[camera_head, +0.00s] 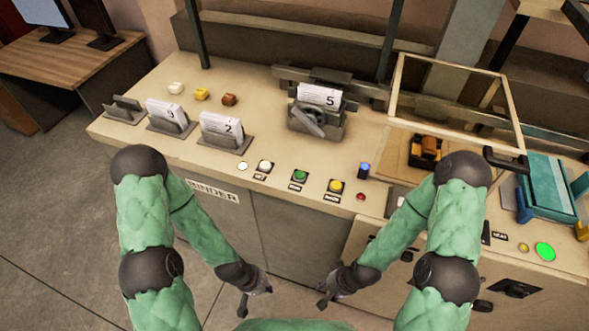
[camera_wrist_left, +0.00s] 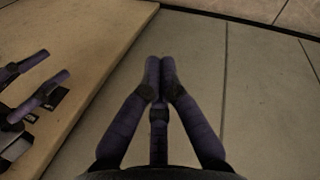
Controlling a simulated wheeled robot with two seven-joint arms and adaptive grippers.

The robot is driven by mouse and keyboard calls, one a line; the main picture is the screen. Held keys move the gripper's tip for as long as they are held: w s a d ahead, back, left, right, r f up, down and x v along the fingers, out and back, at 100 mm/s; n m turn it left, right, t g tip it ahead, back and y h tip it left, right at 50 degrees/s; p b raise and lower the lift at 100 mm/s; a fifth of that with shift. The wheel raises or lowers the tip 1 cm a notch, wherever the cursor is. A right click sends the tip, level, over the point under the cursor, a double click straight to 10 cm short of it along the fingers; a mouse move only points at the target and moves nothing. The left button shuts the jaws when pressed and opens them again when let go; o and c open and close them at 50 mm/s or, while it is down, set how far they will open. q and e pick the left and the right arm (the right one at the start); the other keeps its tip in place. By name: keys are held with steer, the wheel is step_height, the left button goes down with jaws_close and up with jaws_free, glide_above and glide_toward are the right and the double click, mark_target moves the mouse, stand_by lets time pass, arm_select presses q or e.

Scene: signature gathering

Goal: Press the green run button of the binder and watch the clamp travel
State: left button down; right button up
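The binder's front carries a BINDER label (camera_head: 213,192). On its top front edge, the green button (camera_head: 300,175) sits between a white button (camera_head: 265,166) and a yellow button (camera_head: 336,186); their small labels are too small to read. Behind them stands a grey clamp device (camera_head: 318,118) holding a white card pack (camera_head: 320,97) marked 5. My left gripper (camera_head: 255,290) hangs low in front of the cabinet, below and apart from the green button; in the left wrist view its fingertips (camera_wrist_left: 160,66) meet with nothing between them. My right gripper (camera_head: 324,298) hangs beside it, too small to read.
A blue light (camera_head: 364,170) and red button (camera_head: 361,197) are right of yellow. A framed guard (camera_head: 447,134) and another green button (camera_head: 545,252) are farther right.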

steer(key=shift+o, duration=0.7)
arm_select(q)
steer(key=w+d+r+m+t+p, duration=0.1)
steer(key=w+r+m+p, duration=0.3)
steer(key=r, duration=0.6)
steer(key=w+d+r+m+t+p, duration=0.1)
steer(key=w+r+m+p, duration=0.3)
steer(key=w+r+p, duration=0.4)
steer(key=w+d+r+m+t+h+p, duration=0.1)
steer(key=w+d+r+m+t+p, duration=0.1)
steer(key=w+r+m+p, duration=0.2)
steer(key=shift+w+r+p, duration=0.3)
steer(key=shift+r+p, duration=0.3)
steer(key=shift+r, duration=0.8)
steer(key=shift+w+r+p, duration=0.3)
steer(key=shift+r+p, duration=0.3)
steer(key=shift+r, duration=0.85)
steer(key=shift+w+r+p, duration=0.3)
steer(key=shift+r+p, duration=0.3)
steer(key=shift+r, duration=0.8)
step_height(320, 180, up, 10)
steer(key=r+m+t+h, duration=0.1)
steer(key=m+t, duration=0.1)
steer(key=m, duration=0.6)
glide_above(298, 176)
steer(key=shift+s+d+f, duration=0.1)
steer(key=shift+f, duration=0.15)
arm_select(e)
step_height(298, 176, up, 19)
